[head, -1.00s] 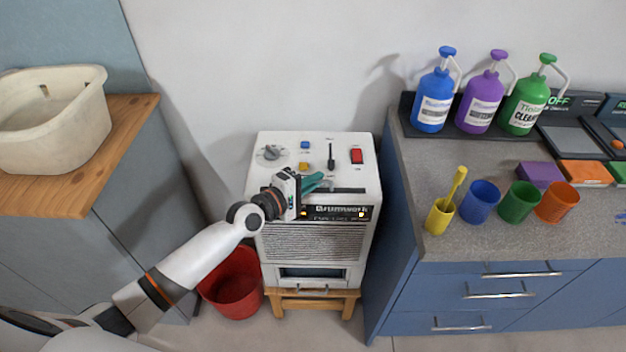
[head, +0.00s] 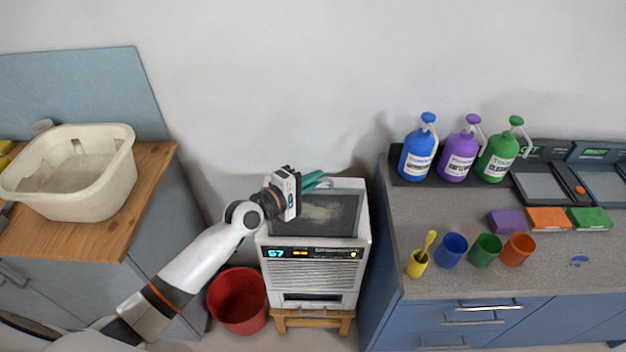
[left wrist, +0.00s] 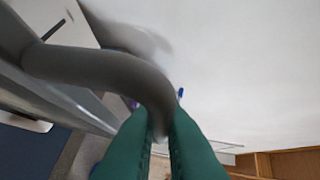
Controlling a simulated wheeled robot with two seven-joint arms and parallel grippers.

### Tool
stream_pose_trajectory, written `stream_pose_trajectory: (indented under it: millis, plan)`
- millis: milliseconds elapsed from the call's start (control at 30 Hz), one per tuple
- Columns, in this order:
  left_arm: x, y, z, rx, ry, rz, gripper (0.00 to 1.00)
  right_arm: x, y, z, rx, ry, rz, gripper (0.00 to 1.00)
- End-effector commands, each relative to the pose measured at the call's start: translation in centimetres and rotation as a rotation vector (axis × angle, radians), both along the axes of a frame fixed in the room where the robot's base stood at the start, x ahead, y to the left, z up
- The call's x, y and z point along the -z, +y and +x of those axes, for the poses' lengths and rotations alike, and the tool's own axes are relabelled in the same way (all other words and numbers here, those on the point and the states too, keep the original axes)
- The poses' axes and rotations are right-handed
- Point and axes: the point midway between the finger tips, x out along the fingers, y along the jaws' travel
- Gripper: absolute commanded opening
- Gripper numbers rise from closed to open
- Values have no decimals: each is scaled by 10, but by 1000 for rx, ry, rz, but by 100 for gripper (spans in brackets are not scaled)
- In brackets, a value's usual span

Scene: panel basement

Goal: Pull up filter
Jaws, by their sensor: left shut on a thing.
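The filter (head: 326,214) is a dark framed panel with a pale, dusty patch. My left gripper (head: 318,181), with green fingers, is at the filter's upper edge. In the left wrist view the green fingers (left wrist: 160,130) are shut on a grey curved handle (left wrist: 105,72), which fits the filter's handle. The handle is hidden behind the gripper in the head view. I cannot tell whether the filter's lower edge is still in the slot. My right gripper is not in view.
The machine stands on a wooden stool (head: 283,322) beside a red bucket (head: 238,300). A wooden counter with a cream basin (head: 92,208) is at left. A blue cabinet with bottles and several cups (head: 451,250) stands close at right. The wall is behind.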

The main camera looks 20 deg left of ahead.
Motion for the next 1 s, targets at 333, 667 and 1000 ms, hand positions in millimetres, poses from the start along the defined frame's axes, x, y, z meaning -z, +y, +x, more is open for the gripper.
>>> stream_pose_trajectory:
  millis: [333, 667, 1000]
  plan:
    - [-11, 1, 1, -3, -9, -2, 0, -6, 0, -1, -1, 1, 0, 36]
    - [-11, 1, 1, -3, -10, -3, 18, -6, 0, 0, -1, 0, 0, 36]
    - [-8, 6, -7, -2, -3, 0, 18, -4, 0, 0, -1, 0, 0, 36]
